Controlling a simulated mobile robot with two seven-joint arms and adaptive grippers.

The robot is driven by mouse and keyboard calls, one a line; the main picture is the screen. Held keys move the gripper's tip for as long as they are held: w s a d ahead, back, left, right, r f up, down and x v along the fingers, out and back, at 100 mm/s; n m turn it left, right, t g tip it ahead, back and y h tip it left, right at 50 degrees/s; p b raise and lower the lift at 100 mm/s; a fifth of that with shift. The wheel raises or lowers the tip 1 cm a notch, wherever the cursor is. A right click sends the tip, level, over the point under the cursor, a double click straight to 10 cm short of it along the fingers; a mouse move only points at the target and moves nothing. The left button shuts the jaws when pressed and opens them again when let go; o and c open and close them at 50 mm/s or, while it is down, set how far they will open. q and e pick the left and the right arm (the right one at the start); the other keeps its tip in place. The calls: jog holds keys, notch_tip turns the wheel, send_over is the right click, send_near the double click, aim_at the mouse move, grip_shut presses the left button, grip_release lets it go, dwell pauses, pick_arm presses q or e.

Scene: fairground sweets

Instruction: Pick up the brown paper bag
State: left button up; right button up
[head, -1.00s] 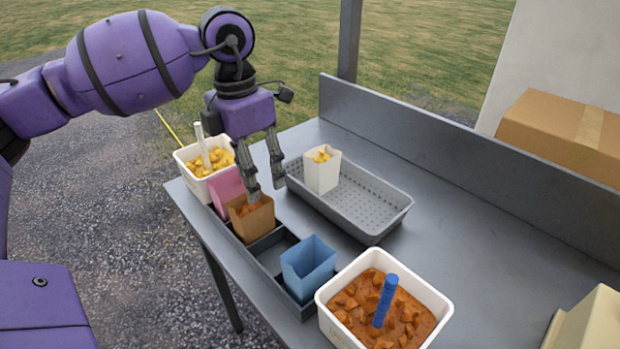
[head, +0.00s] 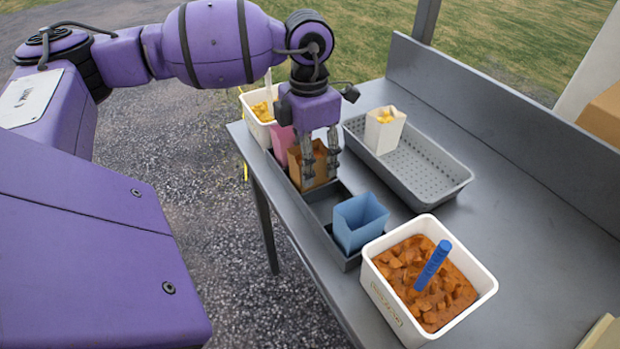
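The brown paper bag (head: 294,171) stands upright in the dark grey rack (head: 322,206) along the table's left edge, with reddish-brown pieces inside. My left gripper (head: 321,178) points down at it. One finger overlaps the bag's front in the picture and the other is by its right side, so part of the bag is hidden. The fingers are apart. I cannot tell whether they touch the bag. My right gripper is not in view.
A pink bag (head: 281,142) is close behind the brown one, and a blue bag (head: 360,221) stands nearer in the rack. A white tub of brown pieces (head: 379,291), a perforated grey tray (head: 450,180) holding a white bag (head: 383,133), and a yellow-filled tub (head: 257,130) surround it.

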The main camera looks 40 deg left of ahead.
pick_arm(q)
jog(key=c, duration=0.5)
jog(key=shift+c, duration=0.2)
jog(key=shift+r, duration=0.6)
jog(key=s+d+r, duration=0.2)
jog(key=s+r, duration=0.4)
jog(key=s+d+r, duration=0.2)
jog(key=s+r, duration=0.4)
jog(key=s, duration=0.1)
jog(key=shift+s+d, duration=0.2)
jog(key=shift+d, duration=0.05)
